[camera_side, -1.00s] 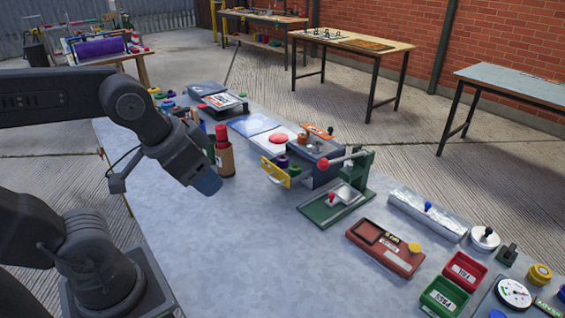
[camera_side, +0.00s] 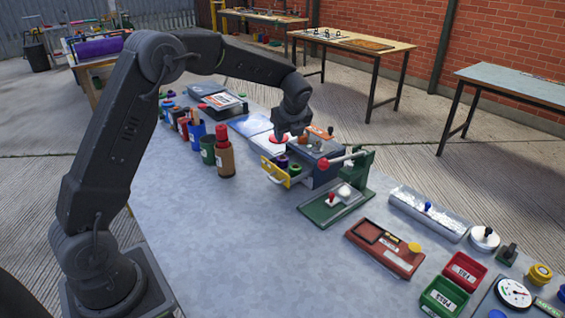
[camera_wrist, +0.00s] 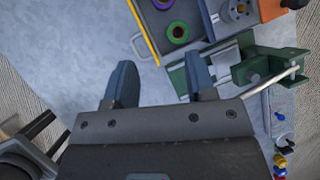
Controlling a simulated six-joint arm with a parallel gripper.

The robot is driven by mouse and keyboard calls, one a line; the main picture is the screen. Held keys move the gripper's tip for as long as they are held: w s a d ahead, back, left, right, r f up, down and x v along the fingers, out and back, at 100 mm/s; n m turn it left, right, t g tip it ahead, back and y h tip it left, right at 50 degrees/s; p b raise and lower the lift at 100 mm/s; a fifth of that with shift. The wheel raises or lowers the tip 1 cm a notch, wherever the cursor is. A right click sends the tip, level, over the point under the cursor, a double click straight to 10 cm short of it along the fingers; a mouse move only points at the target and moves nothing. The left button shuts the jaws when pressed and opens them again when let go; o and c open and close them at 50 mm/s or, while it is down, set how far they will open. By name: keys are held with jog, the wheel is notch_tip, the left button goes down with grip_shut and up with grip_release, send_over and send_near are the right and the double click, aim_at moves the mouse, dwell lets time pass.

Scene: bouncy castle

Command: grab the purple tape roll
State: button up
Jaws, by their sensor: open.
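The purple tape roll (camera_side: 282,161) lies in the open yellow-fronted drawer (camera_side: 273,173) of a grey box in the side view. A green roll (camera_side: 295,170) lies beside it. In the wrist view, the purple roll (camera_wrist: 163,4) is at the top edge, partly cut off, with the green roll (camera_wrist: 178,31) just below it. My gripper (camera_side: 286,134) is above the bench near the drawer box, behind the rolls in the side view. In the wrist view my gripper (camera_wrist: 160,62) has its fingers apart with nothing between them. Both rolls lie beyond the fingertips.
A green press (camera_side: 340,203) with a red-knobbed lever (camera_side: 323,164) stands right of the drawer. A brown holder (camera_side: 225,160) and blue cup (camera_side: 208,150) stand to the left. The grey box (camera_side: 322,160) is close to my gripper.

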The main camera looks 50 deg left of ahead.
jog(key=m, duration=0.2)
send_near(283, 157)
jog(key=x, duration=0.3)
jog(key=shift+s+d+f, duration=0.2)
jog(key=shift+d, duration=0.05)
jog(key=shift+a+x, duration=0.2)
jog(key=shift+x, duration=2.8)
jog(key=shift+w+r, duration=0.1)
jog(key=c, duration=0.6)
